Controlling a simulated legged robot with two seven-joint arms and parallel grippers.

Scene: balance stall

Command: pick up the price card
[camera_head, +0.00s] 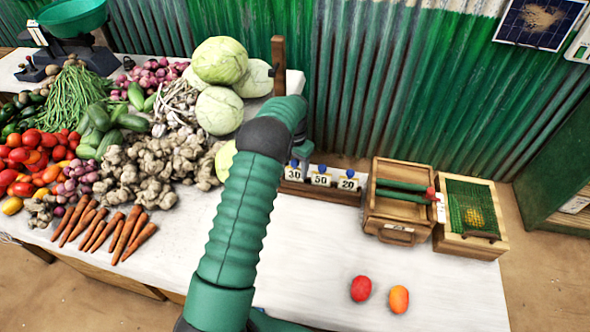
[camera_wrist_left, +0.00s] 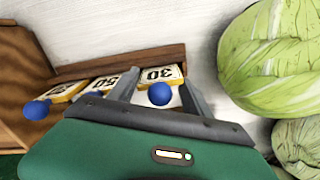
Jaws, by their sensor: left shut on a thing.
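Several white price cards with blue knobs stand in a wooden rack (camera_head: 335,195) on the white table. My left gripper (camera_head: 302,151) is above the rack's left end, partly hidden by my arm. My right gripper is not in view.
Cabbages (camera_head: 220,110) and heaped vegetables fill the table's left side, close to my left arm. A wooden box (camera_head: 398,208) and a green-meshed box (camera_head: 480,246) stand right of the rack. Two tomatoes (camera_head: 361,288) lie in front; the table around them is clear.

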